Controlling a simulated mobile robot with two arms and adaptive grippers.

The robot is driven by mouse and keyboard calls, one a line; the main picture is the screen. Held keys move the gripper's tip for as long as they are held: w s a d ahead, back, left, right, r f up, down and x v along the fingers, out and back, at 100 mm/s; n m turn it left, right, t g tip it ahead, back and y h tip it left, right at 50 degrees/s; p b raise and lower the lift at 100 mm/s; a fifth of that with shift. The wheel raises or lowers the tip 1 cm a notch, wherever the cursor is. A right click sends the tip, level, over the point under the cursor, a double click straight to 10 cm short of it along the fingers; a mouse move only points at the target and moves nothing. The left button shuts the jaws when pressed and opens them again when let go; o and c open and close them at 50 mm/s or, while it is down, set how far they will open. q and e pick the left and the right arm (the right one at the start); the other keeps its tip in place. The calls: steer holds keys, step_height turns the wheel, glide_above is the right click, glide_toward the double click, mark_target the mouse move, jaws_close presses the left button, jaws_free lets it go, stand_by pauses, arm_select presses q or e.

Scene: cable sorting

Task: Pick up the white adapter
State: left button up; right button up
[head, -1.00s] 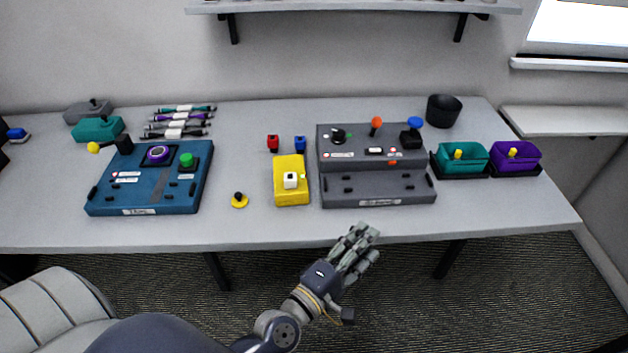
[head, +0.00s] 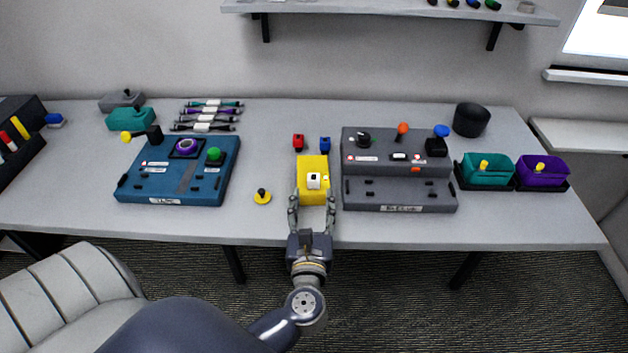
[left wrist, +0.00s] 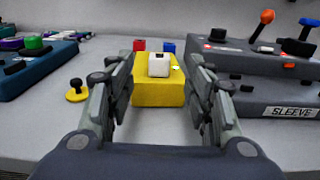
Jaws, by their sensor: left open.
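The white adapter (head: 313,181) is a small white block with a dark spot, sitting on top of the yellow box (head: 312,164) near the table's front edge. It also shows in the left wrist view (left wrist: 159,65), straight ahead between the fingers. My left gripper (head: 312,203) is open and empty, its two fingers pointing at the yellow box from the front edge. In the left wrist view the fingers (left wrist: 160,88) stand apart to either side of the box's near part, and the adapter is beyond them. My right gripper is not in view.
A grey console (head: 400,195) stands close right of the yellow box. A small yellow knob piece (head: 262,197) and a blue console (head: 140,184) are to the left. Red (head: 298,142) and blue (head: 325,145) blocks stand behind. Teal (head: 488,170) and purple (head: 541,171) bins are far right.

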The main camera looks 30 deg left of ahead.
mark_target(313, 183)
arm_select(q)
steer(key=x, duration=0.3)
steer(key=shift+w+a, duration=0.1)
steer(key=shift+w, duration=0.1)
steer(key=p+x, duration=0.2)
steer(key=x, duration=0.3)
steer(key=shift+f, duration=0.2)
jaws_close()
